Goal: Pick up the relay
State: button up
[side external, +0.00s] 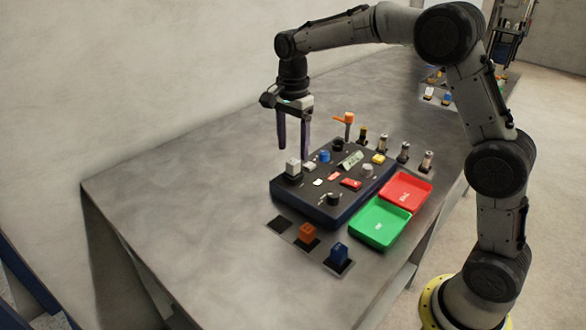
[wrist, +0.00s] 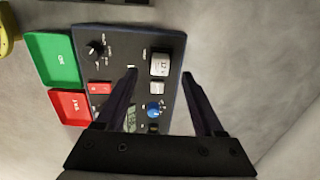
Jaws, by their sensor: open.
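A white block (side external: 293,166), which looks like the relay, stands upright on a dark base at the left corner of the control panel (side external: 316,212). In the wrist view the white block (wrist: 160,64) has dark marks on its top and appears between my fingertips. My gripper (side external: 293,151) is open and empty, pointing down above the block. In the wrist view my gripper (wrist: 159,73) has a finger on either side of the block, apart from it. An orange block (side external: 307,233) and a blue block (side external: 338,253) sit on dark pads in front of the panel.
The panel carries a blue knob (side external: 324,156), a black knob (side external: 333,199) and red parts (side external: 351,183). A red tray (side external: 427,188) and a green tray (side external: 365,236) lie to its right. An orange-topped post (side external: 348,122) and several small cylinders stand behind. The table's left side is clear.

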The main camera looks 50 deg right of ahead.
aim_at(292, 162)
jog(key=shift+a+f, duration=0.2)
jog(key=shift+f, duration=2.5)
jog(key=shift+c, duration=0.2)
grip_shut()
